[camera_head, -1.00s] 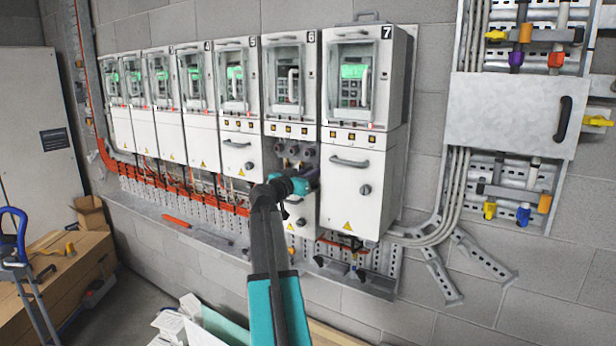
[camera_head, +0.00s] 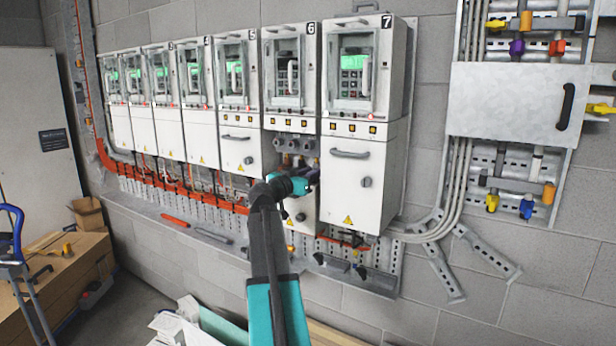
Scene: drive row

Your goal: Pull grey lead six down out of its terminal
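Drive six (camera_head: 291,72) is the grey cabinet marked 6, between drives 5 and 7. Its lower cover is off, and a row of round grey terminals (camera_head: 305,143) shows under its indicator lights. My gripper (camera_head: 312,177) is at the open lower part of drive six, just below the terminals and beside drive seven's cover. My arm (camera_head: 265,240) and wrist hide much of this area. The grey lead cannot be made out apart from the dark parts around the gripper. Whether the fingers are open or shut on it cannot be told.
Drive seven (camera_head: 360,180) stands close on the right with its cover and handle on. Drive five (camera_head: 238,150) stands close on the left. An orange wire duct (camera_head: 150,180) and a grey ledge (camera_head: 210,236) run below. Open floor lies at lower left.

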